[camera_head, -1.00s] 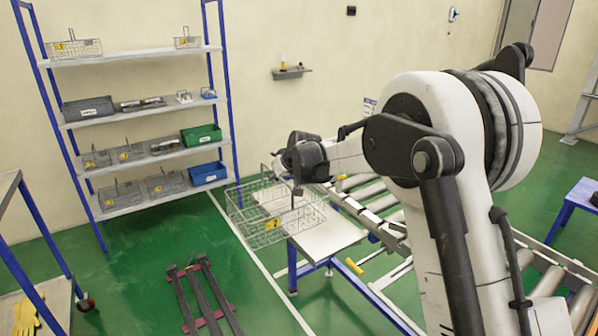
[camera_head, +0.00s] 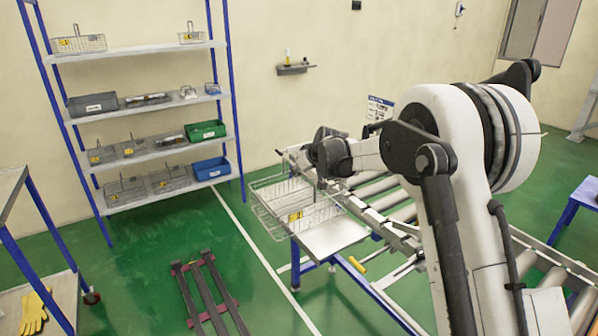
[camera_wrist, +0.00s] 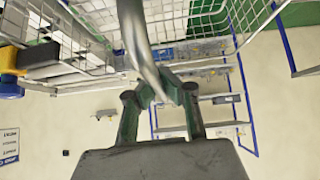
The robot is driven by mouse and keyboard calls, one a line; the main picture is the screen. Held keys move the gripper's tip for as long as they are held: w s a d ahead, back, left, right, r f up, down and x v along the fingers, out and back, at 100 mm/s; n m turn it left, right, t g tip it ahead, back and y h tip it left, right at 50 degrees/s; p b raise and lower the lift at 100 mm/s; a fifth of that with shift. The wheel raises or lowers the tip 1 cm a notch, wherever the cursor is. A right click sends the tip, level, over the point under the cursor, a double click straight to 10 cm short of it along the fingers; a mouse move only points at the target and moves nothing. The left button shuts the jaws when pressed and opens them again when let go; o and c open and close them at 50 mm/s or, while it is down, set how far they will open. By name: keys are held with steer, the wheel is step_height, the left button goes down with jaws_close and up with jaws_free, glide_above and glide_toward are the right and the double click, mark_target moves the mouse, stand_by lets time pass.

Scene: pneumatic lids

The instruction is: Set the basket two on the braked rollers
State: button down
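The wire basket (camera_head: 270,212) with a yellow number tag hangs from my gripper (camera_head: 320,182) near the left end of the roller line. It overlaps the flat metal plate (camera_head: 335,238) in the picture; I cannot tell if they touch. In the wrist view my gripper (camera_wrist: 160,92) is shut on the basket's curved grey handle, and the basket's wire wall (camera_wrist: 205,50) shows behind it. The conveyor rollers (camera_head: 398,212) run behind and right of the basket, partly hidden by my arm. I cannot tell which are braked.
A blue-framed shelf (camera_head: 140,155) with several baskets and bins stands at left. A dark floor rack (camera_head: 208,290) lies in front. A yellow handle (camera_head: 357,265) sticks out by the plate. A trolley with yellow gloves (camera_head: 32,312) stands at lower left.

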steer(key=shift+f, duration=0.25)
steer(key=c, duration=1.9)
jaws_free()
steer(key=shift+r, duration=0.15)
steer(key=shift+r, duration=0.2)
steer(key=b+v, duration=0.1)
steer(key=v, duration=1.1)
